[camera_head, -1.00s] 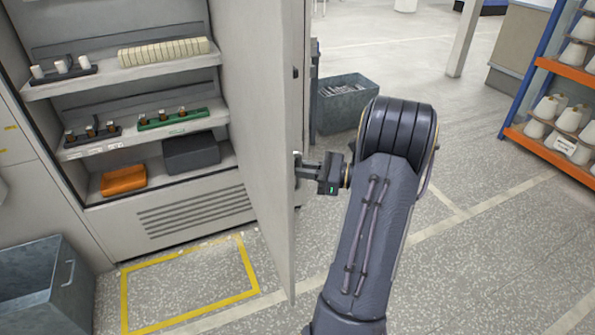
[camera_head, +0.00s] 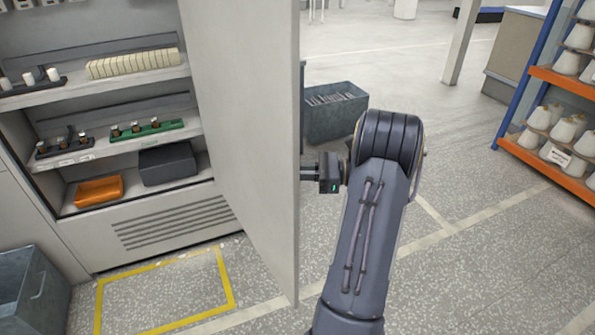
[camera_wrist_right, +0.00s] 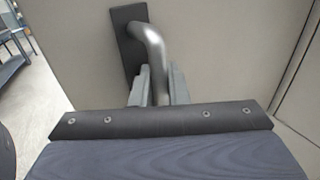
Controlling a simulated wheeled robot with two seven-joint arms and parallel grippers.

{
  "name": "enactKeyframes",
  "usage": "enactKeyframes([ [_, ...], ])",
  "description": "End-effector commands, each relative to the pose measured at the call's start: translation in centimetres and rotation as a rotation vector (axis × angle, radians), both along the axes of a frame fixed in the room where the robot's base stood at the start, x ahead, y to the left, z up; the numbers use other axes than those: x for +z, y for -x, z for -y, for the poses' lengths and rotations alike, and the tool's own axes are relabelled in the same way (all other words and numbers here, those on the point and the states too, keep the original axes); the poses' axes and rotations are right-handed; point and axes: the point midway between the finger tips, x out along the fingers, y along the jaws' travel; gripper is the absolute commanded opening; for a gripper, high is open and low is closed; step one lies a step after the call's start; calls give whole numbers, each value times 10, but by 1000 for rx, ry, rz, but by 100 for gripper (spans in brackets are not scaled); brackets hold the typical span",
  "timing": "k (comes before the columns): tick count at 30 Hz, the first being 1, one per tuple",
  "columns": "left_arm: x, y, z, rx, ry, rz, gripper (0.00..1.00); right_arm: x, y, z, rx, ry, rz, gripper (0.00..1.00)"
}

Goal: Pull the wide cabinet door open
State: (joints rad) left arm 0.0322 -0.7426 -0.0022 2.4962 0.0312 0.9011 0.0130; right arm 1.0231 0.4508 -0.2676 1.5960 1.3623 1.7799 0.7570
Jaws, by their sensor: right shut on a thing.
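The wide cabinet door (camera_head: 245,130) is a tall pale grey panel, standing swung well out from the cabinet (camera_head: 165,221), so the shelves inside show. In the right wrist view the door's outer face (camera_wrist_right: 225,50) carries a silver bar handle (camera_wrist_right: 152,42) on a dark plate. My right gripper (camera_wrist_right: 152,88) is shut on this handle, with a finger on each side of it. In the head view my right gripper (camera_head: 308,171) is at the door's far side, and the door hides the handle and fingertips. My left gripper is not in view.
Shelves hold an orange bin (camera_head: 99,191), a dark box (camera_head: 168,164) and bobbin racks (camera_head: 146,129). A grey bin (camera_head: 30,290) stands at the lower left, another bin (camera_head: 336,112) behind the door. Yellow floor tape (camera_head: 229,289) lies before the cabinet. An orange-shelved rack (camera_head: 560,158) stands at right.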

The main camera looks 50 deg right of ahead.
Motion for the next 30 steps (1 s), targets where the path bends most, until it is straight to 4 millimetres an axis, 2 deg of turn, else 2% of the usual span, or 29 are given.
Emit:
enactKeyframes([
  [2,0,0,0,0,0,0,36,0,0,0,0,-1,-3,0],
  [3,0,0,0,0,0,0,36,0,0,0,0,-1,-3,17],
  [7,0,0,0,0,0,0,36,0,0,0,-1,0,-1,33],
  [17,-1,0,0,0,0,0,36,-1,3,3,-3,2,-1,33],
  [30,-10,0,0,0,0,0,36,-1,57,41,-3,2,-2,33],
])
